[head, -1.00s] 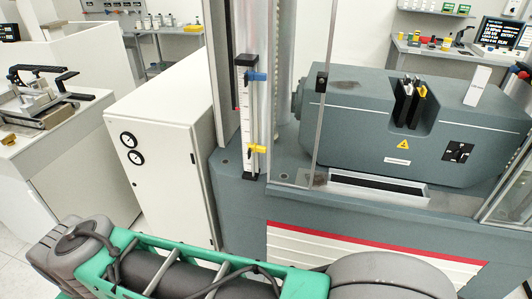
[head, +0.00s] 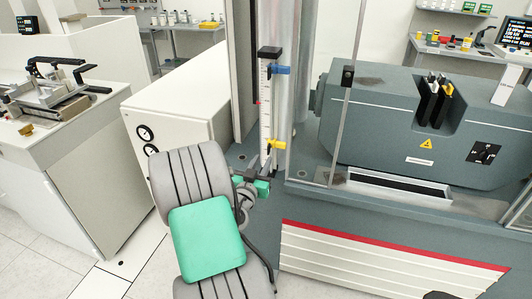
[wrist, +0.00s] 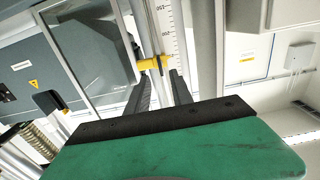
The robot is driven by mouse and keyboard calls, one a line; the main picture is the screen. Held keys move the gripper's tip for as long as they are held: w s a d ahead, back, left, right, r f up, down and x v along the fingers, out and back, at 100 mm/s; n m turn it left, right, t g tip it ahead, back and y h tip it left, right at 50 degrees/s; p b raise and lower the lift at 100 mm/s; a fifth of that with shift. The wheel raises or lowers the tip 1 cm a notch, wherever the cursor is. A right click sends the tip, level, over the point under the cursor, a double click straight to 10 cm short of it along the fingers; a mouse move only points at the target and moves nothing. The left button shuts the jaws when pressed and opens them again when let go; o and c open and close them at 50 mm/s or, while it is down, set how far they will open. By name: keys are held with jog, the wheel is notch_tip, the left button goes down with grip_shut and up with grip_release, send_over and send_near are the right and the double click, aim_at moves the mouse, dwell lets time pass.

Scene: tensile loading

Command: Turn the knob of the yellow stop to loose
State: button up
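The yellow stop (head: 275,144) sits low on the upright white scale (head: 265,105) beside the machine's column. It also shows in the wrist view (wrist: 152,63), on the scale rail just beyond my fingertips. Its knob sticks out to one side; I cannot tell whether it is tight or loose. My gripper (wrist: 160,82) is open, with two dark fingers apart and nothing between them. In the head view my arm reaches up from below, and the gripper is just below the yellow stop. Its fingers are partly hidden there.
A blue stop (head: 280,70) sits higher on the same scale. The grey testing machine (head: 385,130) stands to the right, with a thin clear-panel post (head: 347,110) near the scale. A white cabinet (head: 180,100) stands to the left. Open floor lies at lower left.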

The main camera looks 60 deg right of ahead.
aim_at(268, 150)
jog(key=d, duration=0.1)
jog(key=d+p, duration=0.1)
jog(key=d, duration=0.1)
jog(key=w+d, duration=0.1)
jog(key=d, duration=0.1)
jog(key=shift+d+p, duration=0.2)
jog(key=shift+p, duration=0.2)
grip_shut()
jog(key=shift+a, duration=0.1)
